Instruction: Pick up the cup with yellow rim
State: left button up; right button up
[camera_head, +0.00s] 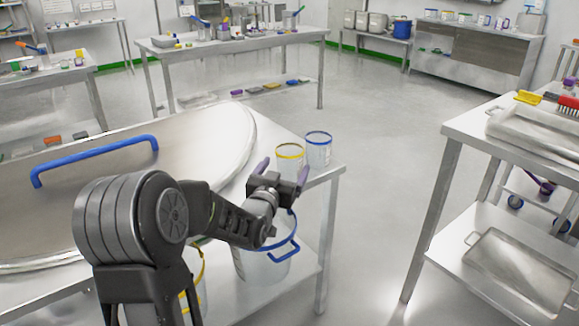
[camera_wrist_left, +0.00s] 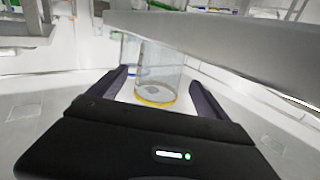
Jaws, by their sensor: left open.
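The cup with yellow rim (camera_head: 288,161) is clear and stands near the right end of the steel table, just beyond my left gripper (camera_head: 282,174). In the left wrist view the cup (camera_wrist_left: 158,72) shows upside down, with its yellow rim low in the picture, between the two dark fingers (camera_wrist_left: 158,82). The left gripper is open, with a finger to each side of the cup in that view. I cannot tell how deep the cup is between them. The gripper hides the cup's lower part in the head view. My right gripper is not in view.
A clear cup with blue rim (camera_head: 318,150) stands close behind, right of the yellow-rimmed one. A large round lid with a blue handle (camera_head: 95,157) covers the table's left. A clear container with a blue handle (camera_head: 262,266) is below the gripper.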

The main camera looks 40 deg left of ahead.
aim_at(293, 154)
pick_arm(q)
jog(key=x, duration=0.4)
jog(key=shift+w+a+r, duration=0.1)
jog(key=shift+w+r, duration=0.05)
jog(key=shift+w, duration=0.15)
jog(key=shift+c, duration=0.5)
jog(key=c, duration=1.3)
